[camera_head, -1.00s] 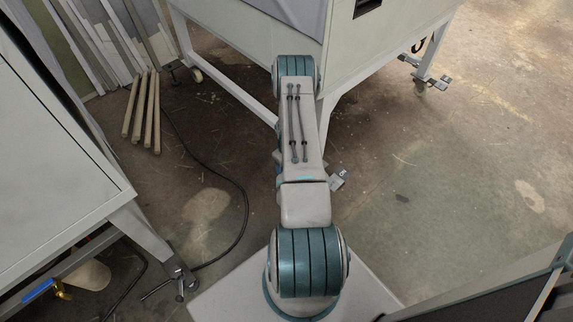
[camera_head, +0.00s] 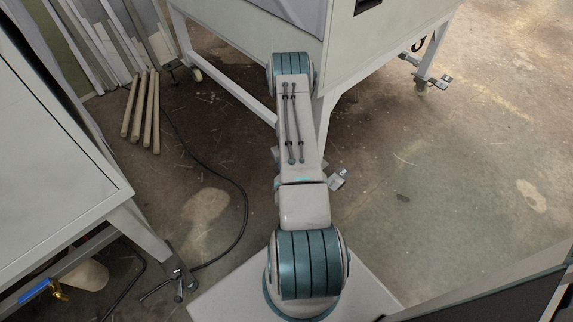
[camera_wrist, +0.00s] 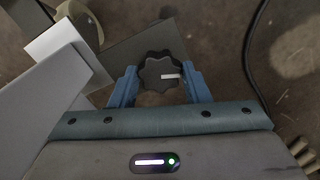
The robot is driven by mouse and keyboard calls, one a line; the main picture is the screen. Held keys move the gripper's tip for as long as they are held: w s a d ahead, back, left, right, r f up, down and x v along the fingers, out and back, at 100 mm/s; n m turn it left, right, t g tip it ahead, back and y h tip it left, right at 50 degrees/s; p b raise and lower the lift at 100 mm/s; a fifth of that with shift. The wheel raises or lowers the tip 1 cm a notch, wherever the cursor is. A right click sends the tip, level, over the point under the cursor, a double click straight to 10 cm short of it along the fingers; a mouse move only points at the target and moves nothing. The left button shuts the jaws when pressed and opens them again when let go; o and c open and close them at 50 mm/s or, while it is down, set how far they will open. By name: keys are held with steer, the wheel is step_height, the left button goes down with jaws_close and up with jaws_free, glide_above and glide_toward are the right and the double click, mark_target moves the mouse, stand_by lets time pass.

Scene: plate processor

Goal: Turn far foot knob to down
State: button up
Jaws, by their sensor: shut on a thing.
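A black lobed knob (camera_wrist: 153,72) with a white pointer bar sits between the two blue fingers of my gripper (camera_wrist: 159,70) in the wrist view. The fingers are shut on it from both sides. The bar points to the right in that picture. A grey plate (camera_wrist: 118,52) lies behind the knob. In the head view my arm hides the gripper and knob; a small marked grey foot part (camera_head: 338,180) shows just right of the arm.
A white machine cabinet (camera_head: 375,50) on legs stands ahead, with another marked foot (camera_head: 437,82) at right. A second cabinet (camera_head: 55,150) stands at left. A black cable (camera_head: 243,205) and wooden sticks (camera_head: 143,112) lie on the floor. Open floor lies at right.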

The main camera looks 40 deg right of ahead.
steer(key=m+b, duration=0.1)
steer(key=m, duration=0.5)
steer(key=m+b, duration=0.1)
steer(key=m, duration=0.5)
steer(key=shift+m, duration=0.4)
steer(key=m, duration=0.5)
steer(key=shift+b, duration=0.4)
steer(key=m, duration=0.6)
steer(key=shift+m, duration=0.4)
steer(key=m, duration=1.1)
steer(key=shift+m, duration=0.4)
steer(key=m, duration=0.6)
steer(key=shift+p, duration=0.3)
steer(key=m, duration=0.5)
steer(key=shift+m, duration=0.3)
